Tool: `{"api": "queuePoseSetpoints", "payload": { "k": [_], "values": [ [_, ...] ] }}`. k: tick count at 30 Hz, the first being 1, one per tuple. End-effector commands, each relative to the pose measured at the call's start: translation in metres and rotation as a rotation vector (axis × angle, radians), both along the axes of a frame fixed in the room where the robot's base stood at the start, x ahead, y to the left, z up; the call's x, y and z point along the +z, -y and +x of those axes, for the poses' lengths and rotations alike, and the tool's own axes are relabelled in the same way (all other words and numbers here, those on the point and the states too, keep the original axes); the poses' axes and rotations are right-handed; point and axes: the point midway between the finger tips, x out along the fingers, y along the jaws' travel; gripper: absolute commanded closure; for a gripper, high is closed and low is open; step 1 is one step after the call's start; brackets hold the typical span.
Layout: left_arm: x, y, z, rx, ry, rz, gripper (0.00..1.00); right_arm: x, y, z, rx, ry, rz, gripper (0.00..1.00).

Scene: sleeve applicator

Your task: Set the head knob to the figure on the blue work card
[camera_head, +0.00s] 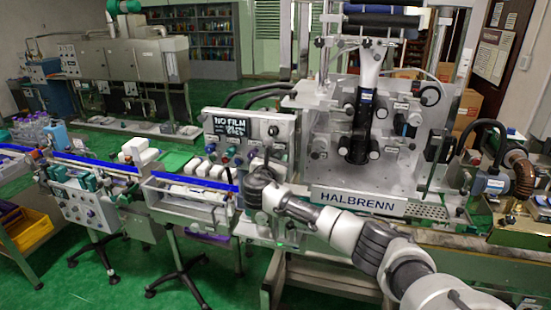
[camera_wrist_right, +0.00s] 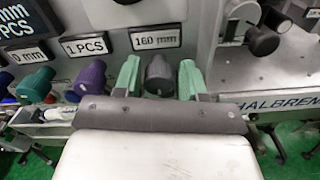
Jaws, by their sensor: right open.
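In the right wrist view, a dark grey knob (camera_wrist_right: 160,73) sits on the control panel below a display reading about "160 mm". My right gripper (camera_wrist_right: 159,78) has its two green fingers either side of this knob, with gaps visible, so it is open. A purple knob (camera_wrist_right: 88,80) below "1 PCS" and a teal knob (camera_wrist_right: 36,84) below "0 mm" are to its left. In the head view, my right arm reaches the control panel (camera_head: 282,128), and its hand hides part of the knobs. I cannot make out a blue work card. My left gripper is not in view.
The HALBRENN machine (camera_head: 330,172) stands right of the panel, with its black column (camera_head: 358,135) and rollers. A conveyor (camera_head: 95,163) with blue edges runs to the left. A "NO FILM" screen (camera_head: 230,126) is on the panel. Neighbouring knobs stand close to the fingers.

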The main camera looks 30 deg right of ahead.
Motion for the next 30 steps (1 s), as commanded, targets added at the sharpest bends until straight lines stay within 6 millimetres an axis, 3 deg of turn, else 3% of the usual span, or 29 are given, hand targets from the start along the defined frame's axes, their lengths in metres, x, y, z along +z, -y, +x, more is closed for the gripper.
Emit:
{"api": "queuePoseSetpoints", "payload": {
  "k": [4,11,20,30],
  "values": [
    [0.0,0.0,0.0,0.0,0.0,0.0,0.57,0.0,-0.001,0.0,0.0,0.0,0.0,0.59],
    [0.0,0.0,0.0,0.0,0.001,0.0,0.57,0.0,-0.001,0.0,0.0,0.0,0.0,0.93],
    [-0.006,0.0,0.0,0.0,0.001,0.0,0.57,-0.002,0.0,0.0,-0.001,0.028,0.027,0.93],
    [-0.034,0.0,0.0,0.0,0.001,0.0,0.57,-0.006,-0.001,0.0,0.0,0.201,0.173,0.93]
  ]
}}
